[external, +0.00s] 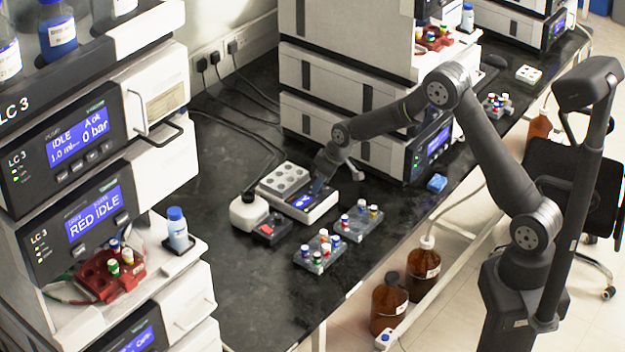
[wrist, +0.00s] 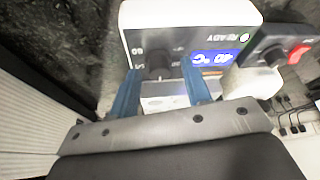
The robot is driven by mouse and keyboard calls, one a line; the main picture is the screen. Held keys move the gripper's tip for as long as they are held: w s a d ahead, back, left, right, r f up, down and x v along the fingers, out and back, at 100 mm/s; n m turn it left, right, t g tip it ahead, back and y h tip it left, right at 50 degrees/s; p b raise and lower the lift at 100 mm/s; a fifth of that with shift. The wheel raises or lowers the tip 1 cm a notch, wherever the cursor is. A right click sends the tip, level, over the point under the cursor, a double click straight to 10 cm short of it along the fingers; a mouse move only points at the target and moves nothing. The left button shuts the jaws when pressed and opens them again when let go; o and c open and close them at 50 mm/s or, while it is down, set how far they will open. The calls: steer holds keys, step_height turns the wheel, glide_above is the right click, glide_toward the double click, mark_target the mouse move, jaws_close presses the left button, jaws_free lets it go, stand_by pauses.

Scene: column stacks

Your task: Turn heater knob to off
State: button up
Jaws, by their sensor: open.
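The heater (external: 318,208) is a white block unit with a dark front panel and a lit blue display, standing on the black bench. In the wrist view, its panel (wrist: 200,42) shows "READY" and a blue display that appears to read 40 °C. The black heater knob (wrist: 158,66) sits on this panel beside scale marks; its pointer direction cannot be made out. My gripper (wrist: 160,88) is open, with one blue finger on each side of the knob; I cannot tell if they touch it. In the external view my gripper (external: 317,187) is down at the heater's front, hiding the knob.
Vial racks (external: 318,258) stand in front. Instrument stacks (external: 345,100) rise behind.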

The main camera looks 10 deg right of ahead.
jaws_close()
stand_by(0.3)
